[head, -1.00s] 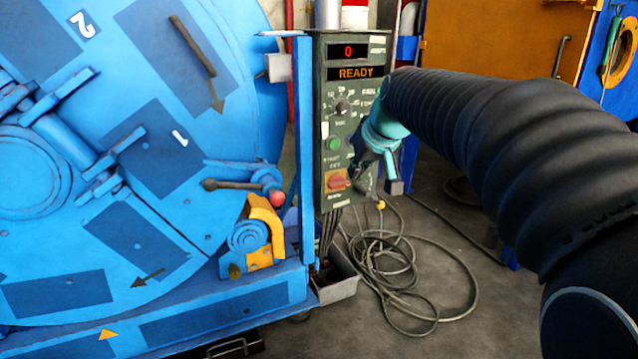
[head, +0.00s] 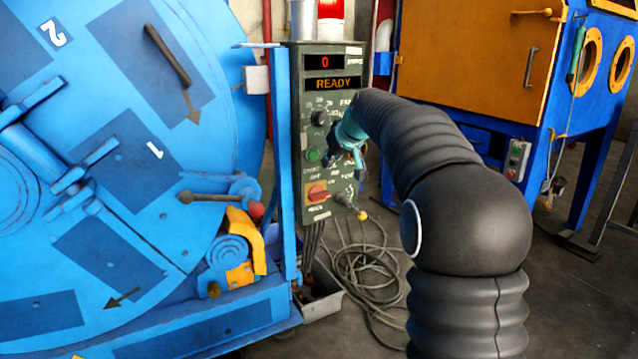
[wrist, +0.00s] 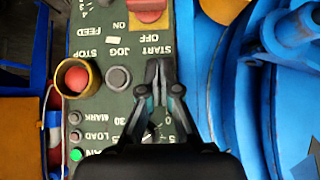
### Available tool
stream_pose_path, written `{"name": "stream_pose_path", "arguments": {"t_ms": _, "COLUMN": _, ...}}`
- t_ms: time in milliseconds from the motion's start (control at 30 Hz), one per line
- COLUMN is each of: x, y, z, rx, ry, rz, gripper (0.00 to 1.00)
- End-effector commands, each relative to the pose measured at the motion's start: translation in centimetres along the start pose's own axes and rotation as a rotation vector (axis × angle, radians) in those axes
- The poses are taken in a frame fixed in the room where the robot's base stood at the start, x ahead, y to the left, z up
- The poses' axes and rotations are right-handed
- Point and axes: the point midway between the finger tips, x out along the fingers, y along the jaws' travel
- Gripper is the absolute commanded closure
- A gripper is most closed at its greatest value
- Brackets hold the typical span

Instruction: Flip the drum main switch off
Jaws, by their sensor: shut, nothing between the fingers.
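The drum main switch (head: 318,193) is a red handle on a yellow plate, low on the dark green control panel (head: 298,100). In the wrist view, the red switch (wrist: 148,14) is upside down and cut by the top edge; OFF and ON lettering lies near it. Its exact position is hard to tell. My gripper (head: 347,155) is in front of the panel, above and right of the switch. In the wrist view, my gripper (wrist: 158,68) is shut and empty, its tips just short of the switch plate over the START lettering. Contact with the panel cannot be told.
The panel's display (head: 331,84) reads READY, with a 0 above. A red stop button (wrist: 77,78) in a yellow collar and a grey jog button (wrist: 118,78) sit beside my gripper. The blue drum (head: 130,190) stands left; cables (head: 365,275) lie on the floor below.

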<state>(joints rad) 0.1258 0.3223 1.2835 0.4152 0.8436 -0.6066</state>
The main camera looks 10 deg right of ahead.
Motion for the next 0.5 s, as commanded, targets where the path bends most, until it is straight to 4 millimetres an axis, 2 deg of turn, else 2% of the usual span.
{"name": "stream_pose_path", "arguments": {"t_ms": 167, "x": 2.2, "y": -0.1, "z": 0.1, "rx": 0.000, "ry": -0.004, "rz": -0.003, "gripper": 1.00}}
{"name": "stream_pose_path", "arguments": {"t_ms": 500, "x": 8.4, "y": -0.1, "z": 0.1, "rx": 0.000, "ry": -0.003, "rz": -0.002, "gripper": 1.00}}
